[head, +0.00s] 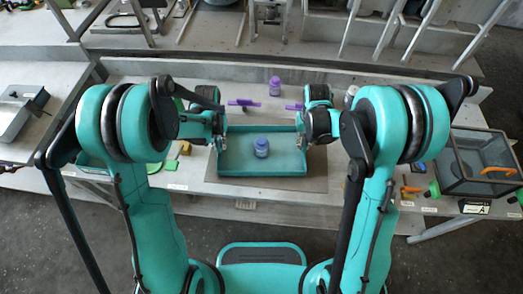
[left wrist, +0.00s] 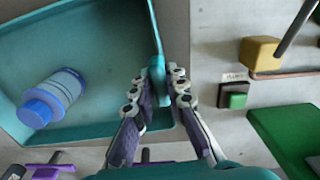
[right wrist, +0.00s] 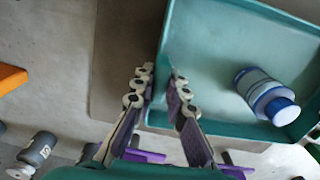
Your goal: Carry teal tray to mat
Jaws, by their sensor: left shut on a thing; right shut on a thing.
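The grey-brown mat (head: 313,184) shows beneath and around the tray. Whether the tray touches the mat I cannot tell.
Another purple-capped bottle (head: 275,87) and purple clamp-like parts (head: 244,103) are behind the tray. A clear box (head: 477,160) with an orange handle stands at the right. A grey metal tray (head: 22,110) is at the far left. Green and yellow blocks (head: 185,148) lie left of the mat.

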